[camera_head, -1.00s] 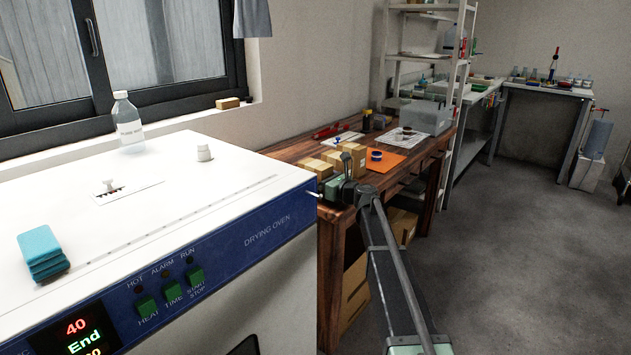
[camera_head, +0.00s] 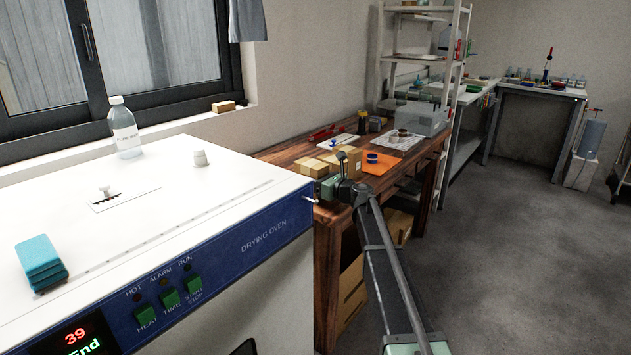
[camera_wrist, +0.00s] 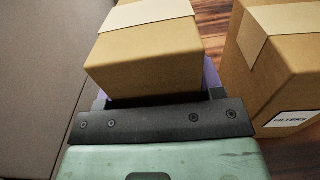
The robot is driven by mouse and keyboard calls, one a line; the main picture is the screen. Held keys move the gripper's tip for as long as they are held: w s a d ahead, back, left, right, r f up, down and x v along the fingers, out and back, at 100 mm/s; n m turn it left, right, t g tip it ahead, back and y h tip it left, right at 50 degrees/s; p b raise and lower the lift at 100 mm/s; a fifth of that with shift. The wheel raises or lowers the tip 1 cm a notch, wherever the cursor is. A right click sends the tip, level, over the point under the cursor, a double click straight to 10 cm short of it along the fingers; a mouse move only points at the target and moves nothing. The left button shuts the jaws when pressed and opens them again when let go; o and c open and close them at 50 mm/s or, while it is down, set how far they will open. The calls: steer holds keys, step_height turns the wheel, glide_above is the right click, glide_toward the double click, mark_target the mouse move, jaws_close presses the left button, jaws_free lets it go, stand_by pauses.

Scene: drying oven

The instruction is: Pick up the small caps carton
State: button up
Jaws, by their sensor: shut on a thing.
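In the wrist view, a plain brown carton (camera_wrist: 150,55) with a pale tape strip sits between the jaws of my gripper (camera_wrist: 158,95). The gripper is shut on it. No label shows on its visible faces, so I cannot read whether it says caps. In the head view, my gripper (camera_head: 333,187) is at the near edge of the wooden table, beside a group of brown cartons (camera_head: 313,167). The jaws are too small there to make out, and I cannot tell whether the held carton is clear of the table.
A larger carton marked FILTERS (camera_wrist: 285,60) stands close on the right in the wrist view. The drying oven (camera_head: 262,233) stands left of the arm. An orange sheet (camera_head: 375,167) and a grey bin (camera_head: 425,117) are farther along the table (camera_head: 290,152). Open floor lies right.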

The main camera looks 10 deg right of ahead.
step_height(320, 180, up, 19)
steer(key=p, duration=1.7)
steer(key=shift+f, duration=0.15)
